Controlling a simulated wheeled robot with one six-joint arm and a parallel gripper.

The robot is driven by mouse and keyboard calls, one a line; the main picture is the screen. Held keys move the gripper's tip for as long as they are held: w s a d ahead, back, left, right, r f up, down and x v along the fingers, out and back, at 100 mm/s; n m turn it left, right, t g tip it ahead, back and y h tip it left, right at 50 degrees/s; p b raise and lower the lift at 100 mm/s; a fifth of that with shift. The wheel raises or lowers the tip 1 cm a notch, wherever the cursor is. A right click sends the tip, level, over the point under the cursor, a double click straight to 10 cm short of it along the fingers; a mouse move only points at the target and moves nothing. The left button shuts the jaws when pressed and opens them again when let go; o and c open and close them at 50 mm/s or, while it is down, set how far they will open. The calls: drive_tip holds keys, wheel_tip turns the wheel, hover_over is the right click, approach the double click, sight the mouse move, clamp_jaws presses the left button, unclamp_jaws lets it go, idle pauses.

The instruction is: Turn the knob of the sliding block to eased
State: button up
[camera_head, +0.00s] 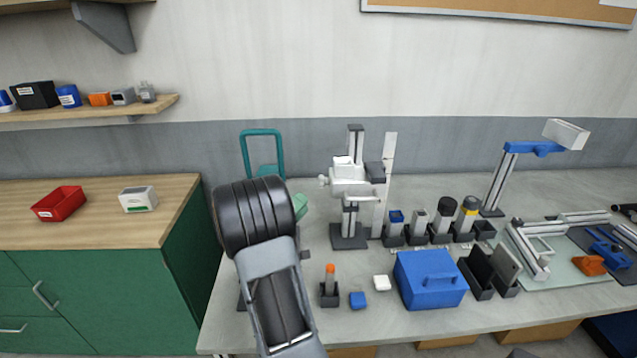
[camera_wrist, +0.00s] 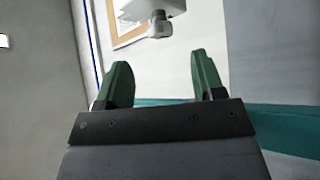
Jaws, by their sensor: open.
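The sliding block (camera_head: 350,172) is a white block on an upright grey column (camera_head: 354,140) on the bench, with a small pale knob (camera_head: 323,181) on its left side. In the wrist view, a white block (camera_wrist: 150,8) shows at the top edge, partly cut off, with a grey knob (camera_wrist: 160,27) facing me. My gripper (camera_wrist: 161,60) is open and empty, its two green fingers wide apart. The knob appears beyond the fingertips, between them in the picture and not touching them. In the head view my dark arm hides most of the gripper. No knob marking is readable.
A teal frame (camera_head: 262,133) stands behind my arm. Right of the column are several small dark holders with cylinders, a blue box (camera_head: 430,281) and a blue-armed stand (camera_head: 535,149). An orange-topped holder (camera_head: 330,290) stands in front. The bench right of my arm is crowded.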

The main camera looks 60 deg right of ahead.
sight(321, 182)
drive_tip(key=p+x, duration=0.2)
drive_tip(key=x, duration=0.6)
drive_tip(key=c, duration=0.9)
